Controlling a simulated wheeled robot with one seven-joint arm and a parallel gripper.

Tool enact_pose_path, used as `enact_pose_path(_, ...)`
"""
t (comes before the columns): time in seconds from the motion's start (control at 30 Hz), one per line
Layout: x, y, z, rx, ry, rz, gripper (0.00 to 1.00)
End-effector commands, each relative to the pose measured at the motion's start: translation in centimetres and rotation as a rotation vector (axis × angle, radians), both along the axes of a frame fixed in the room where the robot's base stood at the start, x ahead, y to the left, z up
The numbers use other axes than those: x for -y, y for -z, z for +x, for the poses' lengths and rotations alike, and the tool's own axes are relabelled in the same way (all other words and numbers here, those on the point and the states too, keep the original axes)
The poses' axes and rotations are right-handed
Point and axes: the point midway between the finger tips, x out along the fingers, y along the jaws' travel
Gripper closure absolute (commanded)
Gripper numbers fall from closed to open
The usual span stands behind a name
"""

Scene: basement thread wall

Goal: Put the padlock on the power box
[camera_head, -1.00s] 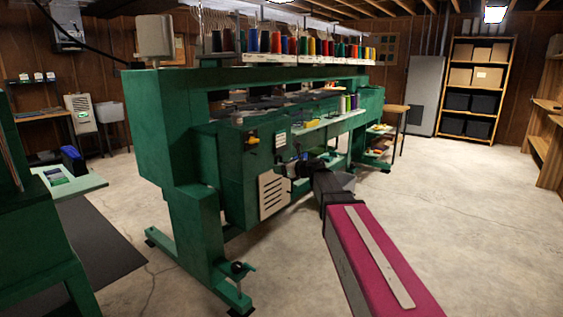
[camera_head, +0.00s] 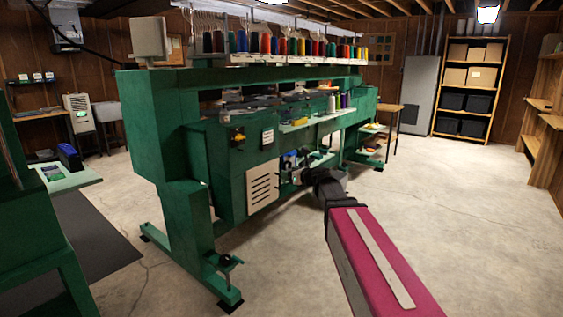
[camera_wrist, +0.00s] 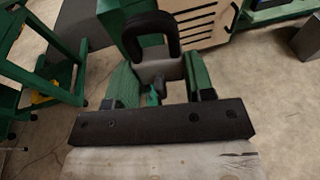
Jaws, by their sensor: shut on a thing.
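In the wrist view, my gripper (camera_wrist: 158,88) is shut on a padlock (camera_wrist: 154,72). The padlock has a grey body and a thick dark shackle standing up beyond the fingers. In the head view, my arm reaches toward the green machine; the padlock cannot be made out there. A green box (camera_head: 228,165) on the machine's near side carries a yellow and dark switch (camera_head: 237,136), a small pale plate and a slotted cream panel (camera_head: 262,187). A grey box (camera_head: 66,28) hangs on the far left wall. No label shows which is the power box.
The long green machine (camera_head: 150,120) stands on wide feet, with thread cones (camera_head: 285,45) on top. A green stand with a tray (camera_head: 68,178) is at left. A grey cabinet (camera_head: 419,88) and a shelf (camera_head: 470,90) are at the back right. The concrete floor at right is clear.

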Motion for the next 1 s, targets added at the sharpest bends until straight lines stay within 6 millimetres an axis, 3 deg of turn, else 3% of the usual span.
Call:
enact_pose_path(0.4, 7.2, 3.9, -5.2, -0.001, 0.342, -0.001, 0.8)
enact_pose_path(1.0, 15.6, 8.3, -10.1, 0.005, 0.746, 0.001, 0.8)
